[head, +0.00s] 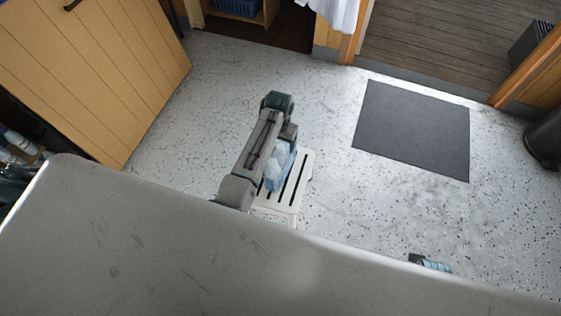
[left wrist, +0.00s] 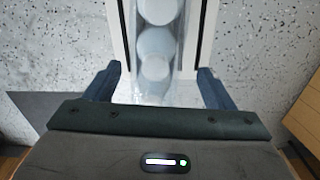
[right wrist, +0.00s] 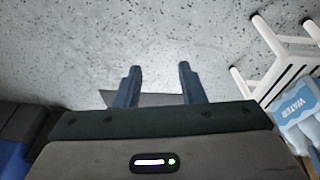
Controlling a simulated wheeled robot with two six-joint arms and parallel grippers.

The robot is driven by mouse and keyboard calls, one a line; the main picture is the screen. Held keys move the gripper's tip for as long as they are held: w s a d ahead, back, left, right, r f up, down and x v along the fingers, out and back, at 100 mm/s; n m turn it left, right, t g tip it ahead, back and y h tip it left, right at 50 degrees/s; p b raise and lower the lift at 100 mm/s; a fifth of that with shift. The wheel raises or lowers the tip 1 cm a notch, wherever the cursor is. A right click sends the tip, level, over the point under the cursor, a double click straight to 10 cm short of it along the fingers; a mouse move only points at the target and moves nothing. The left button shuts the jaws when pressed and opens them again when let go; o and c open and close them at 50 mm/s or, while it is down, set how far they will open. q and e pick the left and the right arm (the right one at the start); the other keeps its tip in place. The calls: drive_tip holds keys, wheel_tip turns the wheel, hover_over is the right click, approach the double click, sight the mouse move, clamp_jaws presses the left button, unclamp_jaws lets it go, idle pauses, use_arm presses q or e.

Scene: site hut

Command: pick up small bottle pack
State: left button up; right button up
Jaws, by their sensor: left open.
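The small bottle pack (head: 274,175) is a blue, clear-wrapped pack on a white slatted stool (head: 294,190). My left arm partly hides it in the head view. My left gripper (head: 288,140) is over the pack. In the left wrist view the pack (left wrist: 155,45) shows pale round bottle tops ahead of and between the spread fingers (left wrist: 157,82); contact cannot be told. In the right wrist view the pack (right wrist: 297,122) shows a blue WATER label, at the right. My right gripper (right wrist: 158,84) has its fingers apart, with nothing between them.
A grey scratched surface (head: 150,250) fills the front. A dark mat (head: 415,130) lies on the speckled floor to the right of the stool. A wooden cabinet door (head: 95,70) stands at the left. A small dark and light-blue item (head: 430,263) shows at the grey surface's edge.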

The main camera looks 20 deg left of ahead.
sight(281, 146)
use_arm(q)
drive_tip(key=f, duration=0.4)
drive_tip(key=shift+d+b, duration=0.3)
drive_tip(key=shift+b, duration=0.05)
drive_tip(key=shift+f, duration=0.55)
clamp_jaws()
drive_tip(key=shift+w+r, duration=0.1)
drive_tip(key=shift+r, duration=0.05)
use_arm(e)
wheel_tip(281, 146, up, 3)
drive_tip(key=shift+a+r, duration=0.1)
drive_tip(key=shift+a, duration=0.05)
